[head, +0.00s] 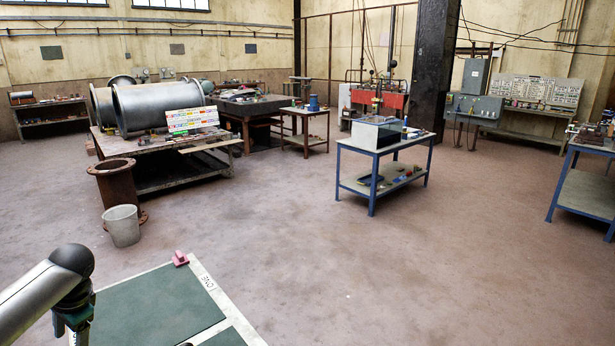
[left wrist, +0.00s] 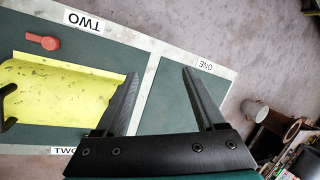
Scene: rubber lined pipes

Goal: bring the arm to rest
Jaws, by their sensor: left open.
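My left arm (head: 45,290) comes in at the lower left of the head view, above the near table. My left gripper (left wrist: 160,75) shows in the left wrist view with its two black fingers spread wide. Nothing is between the fingers. They are over the boundary between the panels marked TWO and ONE, and the height above the table cannot be told. The fingertips do not show in the head view. My right gripper is in neither view.
The near table (head: 212,288) has green panels with pale borders. A yellow, speckled, curved piece (left wrist: 60,92) and a red piece (left wrist: 43,41) lie in area TWO. A pink block (head: 180,258) sits at the table corner. A grey bucket (head: 122,226) stands beyond; open floor lies right.

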